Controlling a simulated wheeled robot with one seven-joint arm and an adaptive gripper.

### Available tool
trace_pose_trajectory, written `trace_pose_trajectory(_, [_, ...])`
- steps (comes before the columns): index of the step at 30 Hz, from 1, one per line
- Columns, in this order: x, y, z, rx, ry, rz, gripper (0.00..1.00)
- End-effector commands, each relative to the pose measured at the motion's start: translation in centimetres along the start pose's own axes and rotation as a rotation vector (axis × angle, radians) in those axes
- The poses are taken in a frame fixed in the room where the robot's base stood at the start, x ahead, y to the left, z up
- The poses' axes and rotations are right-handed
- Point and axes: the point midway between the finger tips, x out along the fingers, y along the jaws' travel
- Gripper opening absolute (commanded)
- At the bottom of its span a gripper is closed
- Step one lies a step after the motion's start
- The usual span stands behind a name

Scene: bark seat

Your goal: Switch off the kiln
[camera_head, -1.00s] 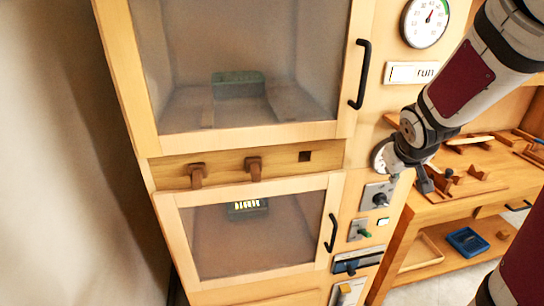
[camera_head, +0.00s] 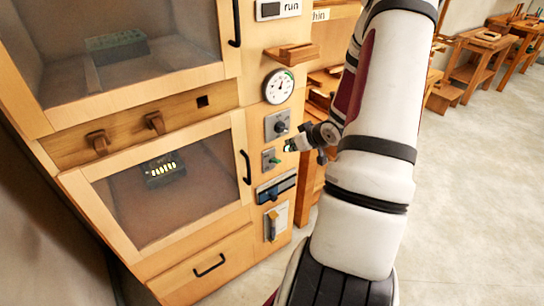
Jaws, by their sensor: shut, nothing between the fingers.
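The kiln stands as a tall wooden cabinet (camera_head: 180,205) with two glass doors and a control column on its right side. The column carries a round dial gauge (camera_head: 280,86), a grey plate with a dark knob (camera_head: 279,127), a small switch with a green tip (camera_head: 271,160), a blue-grey slider panel (camera_head: 276,188) and a pale plate with a yellowish lever (camera_head: 273,223). A small green light shows beside the green-tipped switch. My gripper (camera_head: 299,143) is shut and empty, just right of the knob and green-tipped switch. Whether it touches the panel is unclear.
Black door handles (camera_head: 245,167) stick out left of the controls. Wooden benches (camera_head: 470,62) stand at the back right. The floor (camera_head: 475,200) at right is clear.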

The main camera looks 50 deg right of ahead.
Motion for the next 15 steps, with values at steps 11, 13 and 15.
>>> trace_pose_trajectory(11, [0.52,0.52,1.35,0.033,0.038,-0.025,0.0])
trace_pose_trajectory(13, [0.52,0.52,1.35,0.033,0.038,-0.025,0.0])
trace_pose_trajectory(15, [0.52,0.52,1.35,0.033,0.037,-0.025,0.0])
